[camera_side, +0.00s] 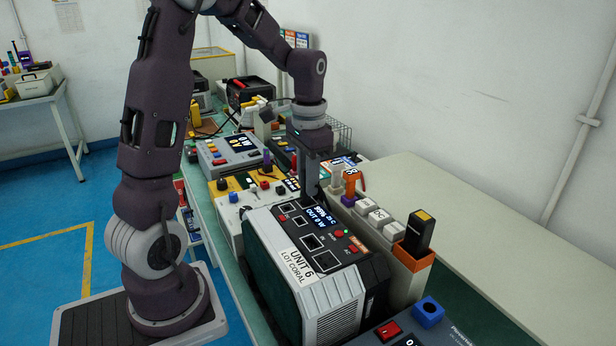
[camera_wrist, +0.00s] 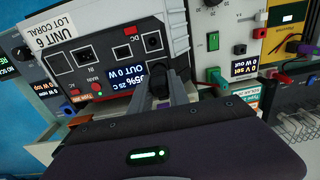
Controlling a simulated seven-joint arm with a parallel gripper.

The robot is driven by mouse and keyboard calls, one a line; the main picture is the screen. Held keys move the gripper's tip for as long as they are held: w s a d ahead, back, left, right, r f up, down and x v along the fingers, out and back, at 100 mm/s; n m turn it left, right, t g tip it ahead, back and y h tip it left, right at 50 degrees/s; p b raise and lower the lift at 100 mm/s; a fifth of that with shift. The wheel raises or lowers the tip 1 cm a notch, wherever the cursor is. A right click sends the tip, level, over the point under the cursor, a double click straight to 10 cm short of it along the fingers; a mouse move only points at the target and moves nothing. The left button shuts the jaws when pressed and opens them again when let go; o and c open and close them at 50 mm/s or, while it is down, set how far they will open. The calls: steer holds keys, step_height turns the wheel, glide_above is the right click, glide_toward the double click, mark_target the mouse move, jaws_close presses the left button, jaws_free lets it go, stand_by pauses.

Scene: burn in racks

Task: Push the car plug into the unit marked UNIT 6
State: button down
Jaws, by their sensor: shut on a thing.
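UNIT 6 (camera_side: 318,285) is a dark box with a label reading "UNIT 6 LOT CORAL". Its panel carries several sockets, red buttons and a display reading 95%, 25 C, OUT 0 W. The panel also fills the upper left of the wrist view (camera_wrist: 100,60). My gripper (camera_side: 311,190) points down at the panel's far end, beside the display. In the wrist view its fingers (camera_wrist: 158,78) are shut on a black plug (camera_wrist: 158,84). The plug is just by a round dark socket (camera_wrist: 152,43); its tip is hidden, so contact is unclear.
A pale rack (camera_side: 385,225) with marked blocks stands right of the unit, a black-and-yellow piece (camera_side: 420,230) at its near end. A grey instrument (camera_side: 232,152) and cables lie behind. A blue socket block (camera_side: 429,311) is in front. The pale surface at right (camera_side: 480,230) is clear.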

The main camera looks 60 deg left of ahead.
steer(key=shift+f, duration=0.95)
steer(key=c, duration=1.2)
jaws_free()
steer(key=shift+o, duration=0.2)
steer(key=r, duration=0.7)
steer(key=shift+d+r, duration=0.1)
steer(key=shift+d, duration=0.15)
steer(key=s+d+r+t, duration=0.4)
steer(key=s+d+t, duration=0.1)
steer(key=s+d, duration=1.1)
steer(key=shift+s+r+t, duration=0.2)
steer(key=shift+s+t, duration=0.1)
steer(key=shift+s, duration=0.3)
